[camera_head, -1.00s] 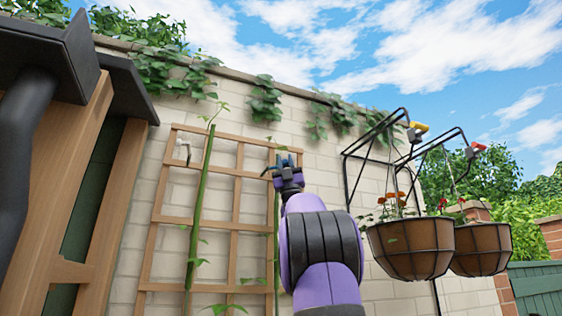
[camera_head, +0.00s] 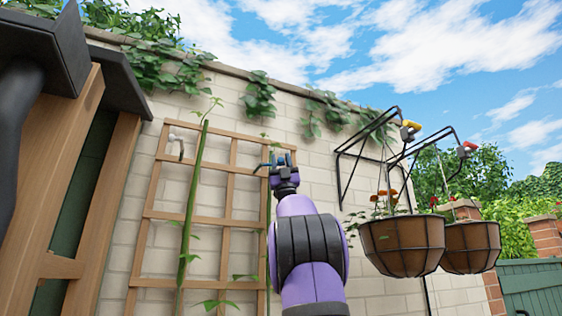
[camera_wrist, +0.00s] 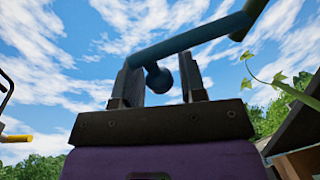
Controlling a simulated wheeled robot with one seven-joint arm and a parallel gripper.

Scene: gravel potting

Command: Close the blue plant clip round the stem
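The blue plant clip (camera_wrist: 190,40) crosses above my fingertips in the wrist view, with a round knob hanging between the two fingers. Its right end meets a dark green length (camera_wrist: 245,30), probably the stem; whether the clip surrounds it cannot be seen. My gripper (camera_wrist: 161,78) has its fingers apart, one on each side of the knob, with narrow gaps showing. In the head view, my gripper (camera_head: 283,160) is raised in front of the trellis's upper right, with bits of blue clip (camera_head: 266,164) at its left. A thin green stem (camera_head: 268,215) runs down beside my arm.
A wooden trellis (camera_head: 229,205) stands against the pale wall, with a thicker green stem (camera_head: 190,205) on its left. Two hanging baskets (camera_head: 402,248) on black brackets (camera_head: 345,165) are to the right of my arm. Open sky lies above.

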